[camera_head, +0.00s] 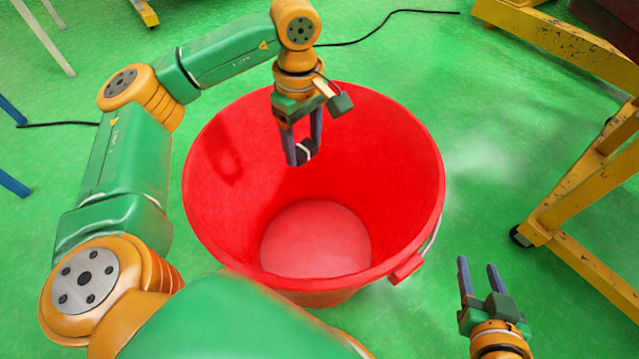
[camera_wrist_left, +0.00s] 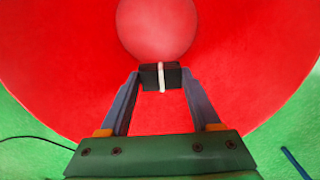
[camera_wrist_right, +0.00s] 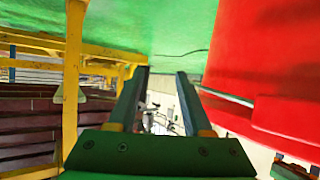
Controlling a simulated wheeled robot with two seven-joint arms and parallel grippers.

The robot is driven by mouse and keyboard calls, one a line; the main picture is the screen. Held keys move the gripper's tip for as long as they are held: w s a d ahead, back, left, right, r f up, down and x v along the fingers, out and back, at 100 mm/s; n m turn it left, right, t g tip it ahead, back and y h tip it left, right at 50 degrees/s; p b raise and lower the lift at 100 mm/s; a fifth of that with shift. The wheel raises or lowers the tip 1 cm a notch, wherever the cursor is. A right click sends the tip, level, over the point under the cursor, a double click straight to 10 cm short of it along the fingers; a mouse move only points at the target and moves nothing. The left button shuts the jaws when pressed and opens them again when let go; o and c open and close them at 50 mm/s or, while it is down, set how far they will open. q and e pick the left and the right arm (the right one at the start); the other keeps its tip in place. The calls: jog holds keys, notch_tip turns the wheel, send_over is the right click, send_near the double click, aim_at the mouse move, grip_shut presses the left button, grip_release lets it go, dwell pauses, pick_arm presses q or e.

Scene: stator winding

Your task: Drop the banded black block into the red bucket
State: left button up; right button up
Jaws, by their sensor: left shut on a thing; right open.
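The red bucket (camera_head: 315,240) stands on the green floor in the head view, its mouth open upward and its inside bottom bare. My left gripper (camera_head: 304,156) is shut on the banded black block (camera_head: 306,151), a small black piece with a white band. It holds the block over the bucket's mouth, toward the far side. In the left wrist view the block (camera_wrist_left: 161,77) sits between the two fingertips, with the red bucket's inside (camera_wrist_left: 60,70) behind it. My right gripper (camera_head: 478,270) is open and empty, to the right of the bucket. The bucket's side also shows in the right wrist view (camera_wrist_right: 270,60).
A yellow wheeled frame (camera_head: 590,190) stands at the right. Black cables (camera_head: 385,28) lie on the floor behind the bucket and at the left. Blue legs (camera_head: 12,183) show at the left edge. Green floor (camera_head: 490,130) is clear between the bucket and the yellow frame.

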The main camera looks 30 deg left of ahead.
dwell(0.3)
pick_arm(q)
jog(key=o, duration=1.4)
jog(key=shift+o, duration=0.2)
